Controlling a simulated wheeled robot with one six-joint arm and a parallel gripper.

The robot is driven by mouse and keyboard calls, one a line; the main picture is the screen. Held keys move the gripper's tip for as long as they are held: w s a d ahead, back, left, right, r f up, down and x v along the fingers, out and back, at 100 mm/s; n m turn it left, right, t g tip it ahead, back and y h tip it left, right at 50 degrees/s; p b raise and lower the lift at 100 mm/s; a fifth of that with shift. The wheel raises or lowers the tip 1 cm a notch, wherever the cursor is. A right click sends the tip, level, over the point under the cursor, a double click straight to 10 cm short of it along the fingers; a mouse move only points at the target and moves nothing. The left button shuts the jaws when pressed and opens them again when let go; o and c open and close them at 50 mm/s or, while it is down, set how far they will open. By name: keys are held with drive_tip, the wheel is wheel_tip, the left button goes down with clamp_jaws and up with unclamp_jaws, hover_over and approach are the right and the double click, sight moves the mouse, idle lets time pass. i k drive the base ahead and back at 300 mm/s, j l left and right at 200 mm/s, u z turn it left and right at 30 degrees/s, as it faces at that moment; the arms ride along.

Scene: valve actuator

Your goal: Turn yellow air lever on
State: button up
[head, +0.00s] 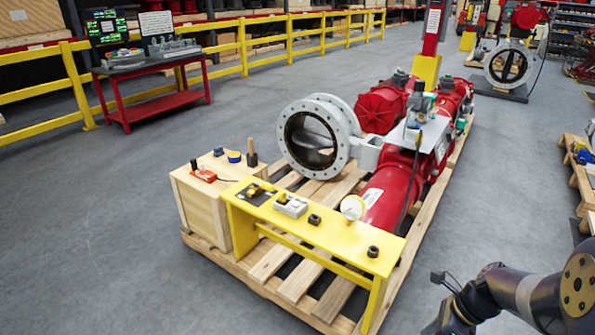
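A yellow bench-like panel (325,232) stands at the front of a wooden pallet. Near its left end, a small yellow lever (254,191) sits on a black plate. Beside it on the right is a grey-white box (291,206) with a small yellow part on top. The picture is too small to tell which of these is the air lever or how it is set. My arm reaches in at the lower right, well apart from the panel. The black end of my arm (455,314) is partly cut off by the bottom edge, and no fingertips can be made out.
A white gauge (353,207) and black knobs stand on the panel. A wooden box (205,208) with small tools adjoins its left end. Behind are a grey butterfly valve (334,163) and red actuator cylinders (392,190). Grey floor is clear left and in front of the pallet (262,287).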

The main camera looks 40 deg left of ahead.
sight(267, 187)
drive_tip(key=i+j, duration=0.15)
drive_tip(key=j, duration=0.3)
drive_tip(key=i+j, duration=0.15)
drive_tip(key=j, duration=0.35)
drive_tip(key=i+j, duration=0.15)
drive_tip(key=j, duration=0.3)
drive_tip(key=i+j, duration=0.15)
drive_tip(key=j, duration=0.35)
drive_tip(key=i+j, duration=0.2)
drive_tip(key=j, duration=0.25)
drive_tip(key=i+j, duration=0.15)
drive_tip(key=j, duration=0.35)
drive_tip(key=i+j+z, duration=0.1)
drive_tip(key=j, duration=0.35)
drive_tip(key=i+j, duration=0.2)
drive_tip(key=j, duration=0.3)
